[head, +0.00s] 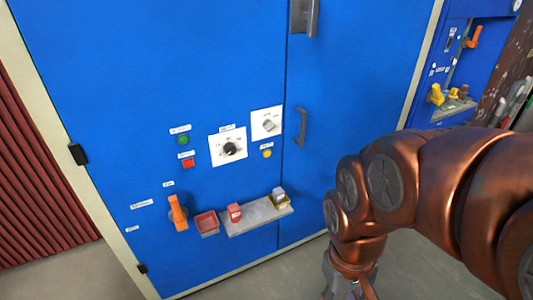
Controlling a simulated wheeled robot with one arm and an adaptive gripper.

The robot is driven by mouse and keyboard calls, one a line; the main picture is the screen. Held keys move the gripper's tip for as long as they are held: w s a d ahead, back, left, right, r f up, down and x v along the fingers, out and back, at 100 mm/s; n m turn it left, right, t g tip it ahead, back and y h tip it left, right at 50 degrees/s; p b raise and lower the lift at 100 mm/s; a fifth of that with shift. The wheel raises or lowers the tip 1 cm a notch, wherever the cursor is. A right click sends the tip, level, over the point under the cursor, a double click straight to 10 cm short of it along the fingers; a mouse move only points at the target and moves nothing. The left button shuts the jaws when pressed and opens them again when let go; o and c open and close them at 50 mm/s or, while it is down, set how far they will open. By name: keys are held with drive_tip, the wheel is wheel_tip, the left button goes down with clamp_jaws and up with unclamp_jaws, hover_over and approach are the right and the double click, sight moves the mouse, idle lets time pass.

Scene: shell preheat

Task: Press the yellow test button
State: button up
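A small round yellow button (267,154) sits on the blue cabinet front, just below the white plate with a grey knob (269,124). It is uncovered, with nothing touching it. My copper-coloured arm comes in from the right and bends down in front of the right door. The upper part of my gripper (348,285) shows at the bottom edge, below and to the right of the button and well apart from it. Its fingertips are cut off by the frame, so I cannot see whether it is open or shut.
Below are an orange handle (178,213), a red tray (207,222) and a grey ledge (257,215) with red and yellow items. A door handle (301,127) projects at right.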

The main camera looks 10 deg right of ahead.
clamp_jaws()
idle(1.3)
